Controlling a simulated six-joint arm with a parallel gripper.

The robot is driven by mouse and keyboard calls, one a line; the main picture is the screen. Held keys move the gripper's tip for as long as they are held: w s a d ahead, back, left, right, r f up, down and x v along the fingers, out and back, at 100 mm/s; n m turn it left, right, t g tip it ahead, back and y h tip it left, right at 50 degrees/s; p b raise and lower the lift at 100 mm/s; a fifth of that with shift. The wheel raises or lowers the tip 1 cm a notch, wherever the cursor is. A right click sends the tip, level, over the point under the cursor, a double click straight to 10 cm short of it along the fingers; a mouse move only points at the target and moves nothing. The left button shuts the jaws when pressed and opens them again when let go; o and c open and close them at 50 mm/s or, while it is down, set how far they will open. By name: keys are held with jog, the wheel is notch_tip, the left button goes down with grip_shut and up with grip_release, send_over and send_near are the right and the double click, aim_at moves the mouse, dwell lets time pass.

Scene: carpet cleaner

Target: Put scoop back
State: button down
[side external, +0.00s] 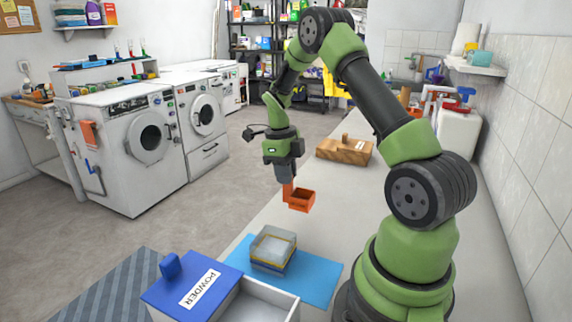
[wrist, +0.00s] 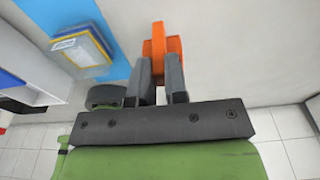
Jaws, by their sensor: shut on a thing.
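An orange scoop (side external: 301,201) hangs in the air above the counter in the side view. My gripper (side external: 288,182) is shut on its upright handle, with the scoop's open box to the right of the fingers. In the wrist view the orange scoop (wrist: 158,50) sits between the two grey fingers of my gripper (wrist: 158,75). A white box labelled POWDER (side external: 265,303) stands at the front, its blue lid (side external: 190,287) pushed to the left so that part of the inside shows. The scoop is apart from the box and the counter.
A clear container (side external: 273,248) with a yellowish layer stands on a blue mat (side external: 318,280) beside the powder box. A wooden block (side external: 344,150) lies farther back on the counter (side external: 345,205). White jugs (side external: 458,130) stand by the tiled wall. The counter's middle is clear.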

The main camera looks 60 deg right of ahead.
aim_at(287, 202)
jog(key=shift+f, duration=2.35)
jog(key=shift+f, duration=0.3)
jog(key=c, duration=1.1)
grip_release()
